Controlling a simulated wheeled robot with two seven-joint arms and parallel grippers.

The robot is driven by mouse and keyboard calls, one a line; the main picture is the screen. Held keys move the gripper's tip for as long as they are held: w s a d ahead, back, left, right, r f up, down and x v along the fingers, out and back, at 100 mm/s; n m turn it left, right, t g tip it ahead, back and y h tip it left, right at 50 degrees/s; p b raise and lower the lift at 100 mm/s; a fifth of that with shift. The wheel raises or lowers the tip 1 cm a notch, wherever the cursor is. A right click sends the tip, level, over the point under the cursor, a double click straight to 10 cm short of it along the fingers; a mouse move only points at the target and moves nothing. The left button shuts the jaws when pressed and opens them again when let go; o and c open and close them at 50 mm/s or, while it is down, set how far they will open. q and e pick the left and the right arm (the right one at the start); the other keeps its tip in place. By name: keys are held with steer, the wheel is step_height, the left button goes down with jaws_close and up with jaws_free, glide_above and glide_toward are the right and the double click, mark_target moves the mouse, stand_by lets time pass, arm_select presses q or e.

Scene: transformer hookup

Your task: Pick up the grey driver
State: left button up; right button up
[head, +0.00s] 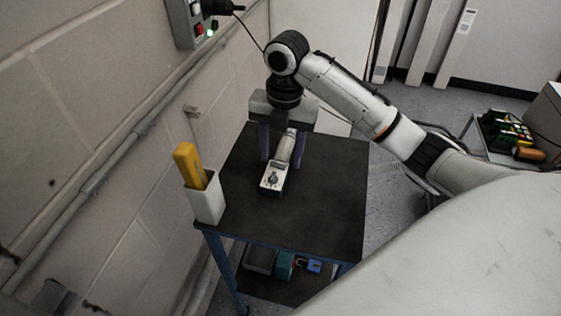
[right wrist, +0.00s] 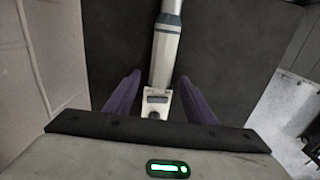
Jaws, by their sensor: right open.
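The grey driver (head: 285,147) lies on the dark top of a small cart (head: 335,185). A pale block with dark marks (head: 272,178) is at its near end in the head view; I cannot tell whether it is part of the driver. My right gripper (head: 283,150) is open above the cart, with its purple fingers on either side of the driver in the head view. In the right wrist view, the driver (right wrist: 165,50) runs up out of the picture between and beyond the open fingers (right wrist: 160,88). My left gripper is not in view.
A white holder (head: 207,203) with a yellow tool (head: 190,165) stands at the cart's left edge, close to the block wall. Several items sit on the lower shelf (head: 285,290). A switch box (head: 190,22) is on the wall. The cart's right side is clear.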

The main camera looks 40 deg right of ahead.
mark_target(281, 155)
steer(key=shift+f, duration=0.55)
steer(key=shift+w, duration=0.1)
steer(key=c, duration=1.1)
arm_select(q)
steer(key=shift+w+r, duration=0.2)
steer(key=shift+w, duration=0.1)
arm_select(e)
steer(key=shift+r, duration=0.1)
